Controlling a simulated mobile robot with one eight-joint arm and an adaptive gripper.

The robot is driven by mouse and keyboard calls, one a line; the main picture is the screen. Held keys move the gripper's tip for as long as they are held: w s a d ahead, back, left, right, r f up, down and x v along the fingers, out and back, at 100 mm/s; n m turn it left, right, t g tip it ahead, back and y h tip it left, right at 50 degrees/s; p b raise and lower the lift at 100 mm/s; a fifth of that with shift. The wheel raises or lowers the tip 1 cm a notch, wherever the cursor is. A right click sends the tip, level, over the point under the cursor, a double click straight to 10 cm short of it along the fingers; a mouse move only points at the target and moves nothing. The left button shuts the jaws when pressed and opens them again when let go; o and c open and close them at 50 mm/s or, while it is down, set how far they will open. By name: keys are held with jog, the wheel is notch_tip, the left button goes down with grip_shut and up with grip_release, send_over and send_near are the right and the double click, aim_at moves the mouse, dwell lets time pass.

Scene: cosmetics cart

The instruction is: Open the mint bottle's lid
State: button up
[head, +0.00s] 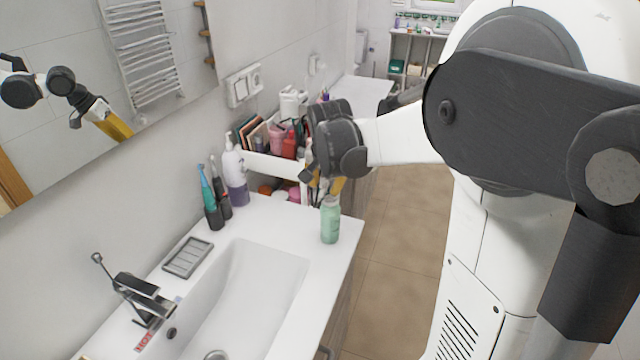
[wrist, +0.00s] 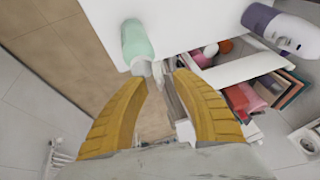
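The mint bottle (head: 330,222) stands upright on the white counter near its right edge. In the wrist view the mint bottle (wrist: 136,40) lies just beyond my fingertips, with its pale lid (wrist: 144,68) close to the left fingertip. My gripper (wrist: 160,78) is open, its two yellow fingers apart. In the head view my gripper (head: 325,186) is just above the bottle, partly hidden by my wrist. I cannot tell whether a finger touches the lid. Nothing shows clamped between the fingers.
A white organizer (head: 272,165) with cosmetics stands behind the bottle. A white and purple bottle (head: 235,178) and toothbrushes (head: 210,203) stand along the wall. The sink (head: 245,290) is at front left. The tiled floor (head: 400,240) lies beyond the counter's right edge.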

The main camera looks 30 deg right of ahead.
grip_shut()
jog(key=shift+w+a+r+g+h+p, duration=0.1)
jog(key=shift+w+a+g+h+p, duration=0.15)
jog(key=shift+g+h+p, duration=0.2)
jog(key=shift+w+a+g+h, duration=0.15)
jog(key=shift+w+g+h, duration=0.1)
jog(key=shift+g, duration=0.2)
jog(key=shift+s, duration=0.15)
grip_release()
